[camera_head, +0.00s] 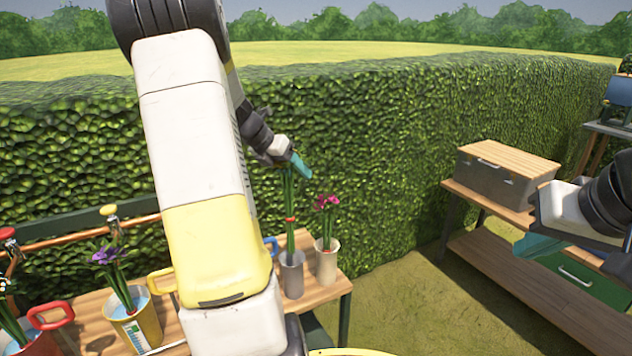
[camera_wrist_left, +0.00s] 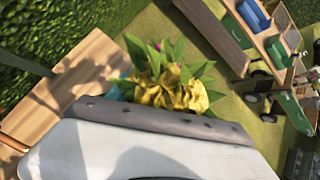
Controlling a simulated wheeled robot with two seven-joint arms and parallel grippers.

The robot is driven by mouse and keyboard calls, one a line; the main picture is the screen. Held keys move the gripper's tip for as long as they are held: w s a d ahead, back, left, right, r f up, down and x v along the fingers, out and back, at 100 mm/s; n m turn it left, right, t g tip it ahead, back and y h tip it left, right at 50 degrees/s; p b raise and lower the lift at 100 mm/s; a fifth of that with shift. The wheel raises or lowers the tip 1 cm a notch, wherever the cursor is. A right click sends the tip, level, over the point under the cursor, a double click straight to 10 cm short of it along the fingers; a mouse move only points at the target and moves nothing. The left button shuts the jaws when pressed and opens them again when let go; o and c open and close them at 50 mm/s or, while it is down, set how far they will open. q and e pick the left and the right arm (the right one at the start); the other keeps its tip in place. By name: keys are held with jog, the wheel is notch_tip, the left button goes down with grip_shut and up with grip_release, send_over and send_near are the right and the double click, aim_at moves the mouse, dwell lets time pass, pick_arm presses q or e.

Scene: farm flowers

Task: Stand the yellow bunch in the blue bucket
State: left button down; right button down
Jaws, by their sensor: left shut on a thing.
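My left gripper (camera_head: 299,166) is shut on the yellow bunch, whose green stems (camera_head: 289,195) hang down with a red band. In the left wrist view its yellow heads (camera_wrist_left: 172,92) and pointed leaves show just beyond my gripper; in the head view I cannot make out the heads. The stems reach a grey bucket (camera_head: 291,278); I cannot tell whether they are inside or behind it. A blue handle (camera_head: 272,244) shows beside my arm; the rest of the blue bucket is hidden. My right gripper (camera_head: 540,246) is at the right, away from the flowers; its opening is unclear.
A white bucket with pink flowers (camera_head: 327,204) stands close right of the grey one. A yellow bucket (camera_head: 136,325) with purple flowers and a red bucket (camera_head: 40,342) are at the left. A workbench with a grey box (camera_head: 492,182) stands right. The hedge is behind.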

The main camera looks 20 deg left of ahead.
pick_arm(q)
jog(key=shift+r, duration=0.25)
jog(key=shift+r, duration=1.2)
